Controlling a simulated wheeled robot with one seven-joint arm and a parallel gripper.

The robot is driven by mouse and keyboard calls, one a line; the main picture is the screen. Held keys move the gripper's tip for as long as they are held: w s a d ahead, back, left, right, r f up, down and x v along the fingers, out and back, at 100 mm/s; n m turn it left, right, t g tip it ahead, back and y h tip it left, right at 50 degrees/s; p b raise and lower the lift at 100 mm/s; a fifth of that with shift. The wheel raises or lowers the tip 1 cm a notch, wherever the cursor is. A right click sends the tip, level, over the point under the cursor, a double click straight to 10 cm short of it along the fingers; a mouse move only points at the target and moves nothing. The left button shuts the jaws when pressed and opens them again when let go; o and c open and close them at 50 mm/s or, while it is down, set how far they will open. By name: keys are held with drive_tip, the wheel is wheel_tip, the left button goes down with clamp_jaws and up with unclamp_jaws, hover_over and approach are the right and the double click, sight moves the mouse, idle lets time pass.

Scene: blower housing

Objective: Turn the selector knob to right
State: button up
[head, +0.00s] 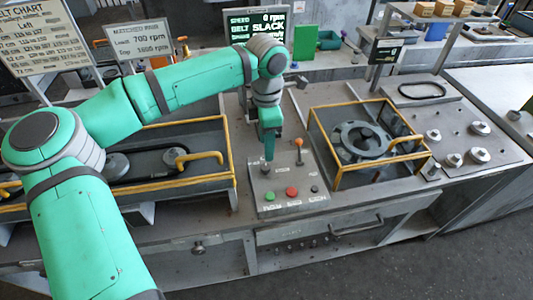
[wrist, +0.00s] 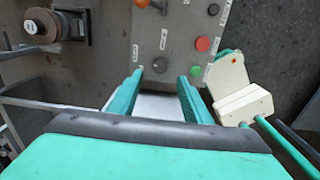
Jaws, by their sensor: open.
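A grey control panel (head: 281,206) carries the controls. A small dark round knob, which looks like the selector knob (wrist: 160,65), sits on the panel between and just beyond my fingertips in the wrist view. In the head view, my gripper (head: 268,158) points down over that knob's spot and mostly hides it. In the wrist view my gripper (wrist: 160,78) is open, with one finger on each side of the knob. I cannot tell whether the fingers touch it or which way it points.
Next to the knob are a green button (head: 269,196), a red button (head: 291,191) and a black button (head: 314,188). An orange-topped lever (head: 299,142) stands behind them. Yellow-framed housings flank the panel: a belt drive (head: 150,164) left and a round blower part (head: 361,141) right.

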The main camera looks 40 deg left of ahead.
drive_tip(key=shift+r, duration=1.2)
